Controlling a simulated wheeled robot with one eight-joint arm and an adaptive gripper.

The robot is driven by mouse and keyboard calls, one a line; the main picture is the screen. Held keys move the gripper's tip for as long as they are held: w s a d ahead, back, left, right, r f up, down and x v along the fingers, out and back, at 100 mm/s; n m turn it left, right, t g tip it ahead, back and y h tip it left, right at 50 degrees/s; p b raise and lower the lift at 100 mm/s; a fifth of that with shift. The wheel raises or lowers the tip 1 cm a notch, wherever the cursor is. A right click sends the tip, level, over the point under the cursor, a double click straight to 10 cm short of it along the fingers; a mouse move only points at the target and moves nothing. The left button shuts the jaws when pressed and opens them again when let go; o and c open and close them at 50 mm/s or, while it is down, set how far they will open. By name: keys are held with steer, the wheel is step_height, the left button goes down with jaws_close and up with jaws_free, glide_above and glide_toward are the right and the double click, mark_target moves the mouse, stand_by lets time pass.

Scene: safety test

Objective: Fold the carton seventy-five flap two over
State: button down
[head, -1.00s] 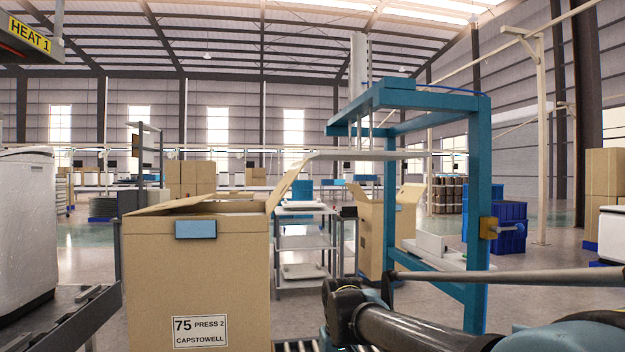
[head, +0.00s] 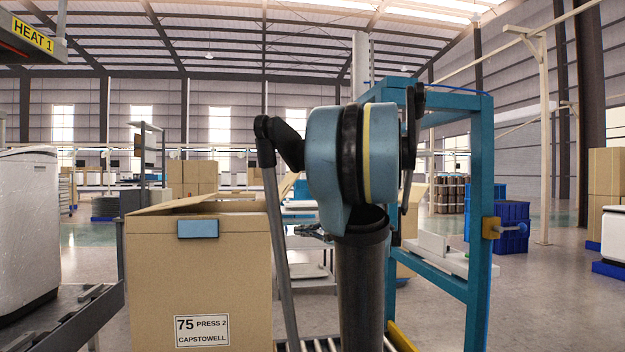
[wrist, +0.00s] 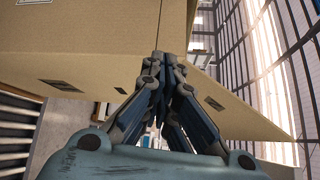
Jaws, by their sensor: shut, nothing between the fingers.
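Carton seventy-five (head: 200,275), a brown box labelled "75 PRESS 2 CAPSTOWELL", stands upright at left centre in the head view. A flap (head: 195,203) lies low and slightly raised over its top. Another flap (head: 287,185) slants up and outward from its right edge, partly hidden by my arm. My gripper (head: 312,231) shows small beside the carton's right side, partly behind my arm. In the wrist view my gripper (wrist: 168,58) is shut and empty, its tips against the view of the carton's edge. A slanted flap (wrist: 235,105) spreads to their right; contact cannot be told.
A blue press frame (head: 480,200) stands right of the carton. Another open carton (head: 418,190) is partly hidden behind my arm. A white machine (head: 28,225) stands at the left. Blue crates (head: 510,212) are at the right.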

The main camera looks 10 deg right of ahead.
steer(key=w+d+r+m+t+y, duration=0.1)
steer(key=w+d+r+m+t, duration=0.5)
steer(key=d+r, duration=0.7)
steer(key=w+a+r+t, duration=0.1)
steer(key=w+a+r, duration=0.4)
steer(key=w+a, duration=0.2)
steer(key=shift+w+a+r+n, duration=0.3)
steer(key=shift+w+n, duration=0.1)
steer(key=shift+w, duration=0.2)
steer(key=shift+r, duration=0.1)
